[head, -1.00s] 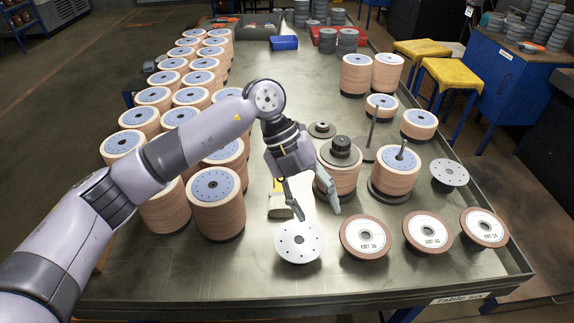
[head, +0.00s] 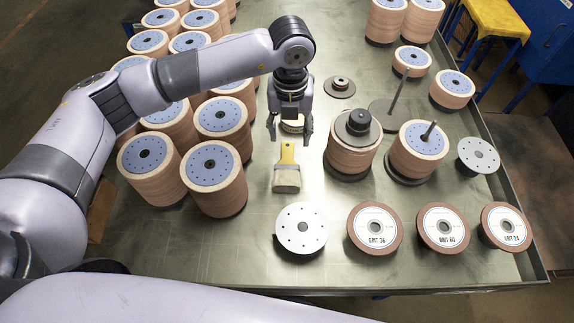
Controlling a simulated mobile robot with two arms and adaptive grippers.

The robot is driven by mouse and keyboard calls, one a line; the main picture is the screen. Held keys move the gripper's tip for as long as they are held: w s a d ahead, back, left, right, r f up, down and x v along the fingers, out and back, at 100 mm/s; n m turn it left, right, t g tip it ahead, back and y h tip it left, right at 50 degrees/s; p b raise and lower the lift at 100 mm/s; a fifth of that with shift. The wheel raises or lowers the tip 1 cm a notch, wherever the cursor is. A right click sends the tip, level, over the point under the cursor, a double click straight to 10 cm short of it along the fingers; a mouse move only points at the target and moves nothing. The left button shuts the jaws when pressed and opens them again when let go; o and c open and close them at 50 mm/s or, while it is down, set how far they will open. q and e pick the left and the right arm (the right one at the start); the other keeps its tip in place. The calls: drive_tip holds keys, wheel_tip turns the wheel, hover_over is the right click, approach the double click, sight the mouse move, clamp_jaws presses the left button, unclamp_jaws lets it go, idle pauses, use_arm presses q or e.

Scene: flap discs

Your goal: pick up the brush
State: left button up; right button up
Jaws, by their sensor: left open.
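The brush (head: 287,170) lies on the metal table, with a yellow handle pointing away from me and pale bristles toward me. My left gripper (head: 290,134) points down just beyond the end of the handle. Its two fingers are spread apart, and it looks empty. A small round pale-topped item (head: 292,124) shows between the fingers, partly hidden by the gripper. My right gripper is not in view.
Tall stacks of discs (head: 215,178) stand left of the brush. A stack with a dark flange (head: 352,145) stands close on its right. A white perforated plate (head: 301,229) and labelled grit discs (head: 375,230) lie nearer me.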

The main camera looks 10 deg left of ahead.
sight(287, 155)
use_arm(q)
wheel_tip(287, 155, down, 3)
drive_tip(key=shift+r, duration=0.1)
drive_tip(key=f+p, duration=0.1)
drive_tip(key=f, duration=0.2)
drive_tip(key=f+p, duration=0.1)
drive_tip(key=f, duration=0.1)
drive_tip(key=shift+s+a+p, duration=0.25)
drive_tip(key=shift+a+p, duration=0.05)
drive_tip(key=shift+p, duration=0.05)
drive_tip(key=shift+f, duration=0.2)
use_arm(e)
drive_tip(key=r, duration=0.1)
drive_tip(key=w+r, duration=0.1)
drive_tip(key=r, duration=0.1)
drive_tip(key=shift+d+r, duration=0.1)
use_arm(q)
drive_tip(key=shift+c, duration=0.4)
clamp_jaws()
drive_tip(key=shift+r, duration=0.1)
wheel_tip(287, 155, up, 20)
drive_tip(key=b, duration=0.4)
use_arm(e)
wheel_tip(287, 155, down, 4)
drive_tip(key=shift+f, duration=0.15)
